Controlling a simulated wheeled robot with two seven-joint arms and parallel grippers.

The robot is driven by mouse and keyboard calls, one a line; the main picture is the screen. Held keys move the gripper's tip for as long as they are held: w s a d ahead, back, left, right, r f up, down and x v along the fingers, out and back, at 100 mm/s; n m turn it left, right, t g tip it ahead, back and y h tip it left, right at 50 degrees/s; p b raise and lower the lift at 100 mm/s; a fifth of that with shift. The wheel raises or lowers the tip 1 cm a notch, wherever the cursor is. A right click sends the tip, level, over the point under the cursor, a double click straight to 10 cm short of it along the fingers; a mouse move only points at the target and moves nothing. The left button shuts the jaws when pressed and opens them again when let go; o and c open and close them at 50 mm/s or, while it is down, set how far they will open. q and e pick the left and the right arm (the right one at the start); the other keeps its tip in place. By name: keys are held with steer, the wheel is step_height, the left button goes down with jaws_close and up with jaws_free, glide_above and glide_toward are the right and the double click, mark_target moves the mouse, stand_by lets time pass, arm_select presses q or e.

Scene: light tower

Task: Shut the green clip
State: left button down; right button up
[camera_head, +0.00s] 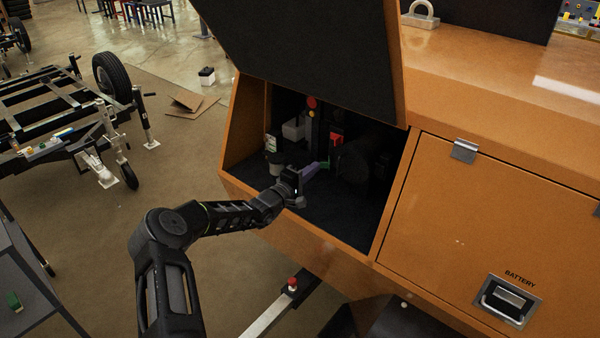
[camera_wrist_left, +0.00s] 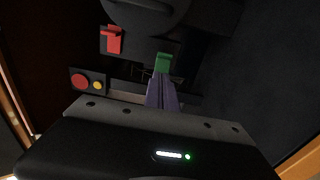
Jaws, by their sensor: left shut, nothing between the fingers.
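The green clip (camera_wrist_left: 163,61) is a small green block on a dark panel inside the open orange compartment. In the head view only a little green of the clip (camera_head: 325,164) shows beside my fingertips. My left gripper (camera_head: 311,170) reaches into the compartment from the left. In the left wrist view its purplish fingers (camera_wrist_left: 161,80) are together and empty, with their tips right at the near edge of the green clip. I cannot tell whether they touch it, or how far the clip is tilted. My right gripper is in neither view.
A red clip (camera_wrist_left: 113,40) is on the panel beside the green one. A red button (camera_wrist_left: 80,81) and a yellow button (camera_wrist_left: 97,85) are nearby. The raised black-lined lid (camera_head: 310,55) hangs above the opening. An orange door marked BATTERY (camera_head: 470,230) is to the right.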

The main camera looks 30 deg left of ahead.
arm_select(q)
steer(key=shift+s+d, duration=0.1)
steer(key=shift+d, duration=1.35)
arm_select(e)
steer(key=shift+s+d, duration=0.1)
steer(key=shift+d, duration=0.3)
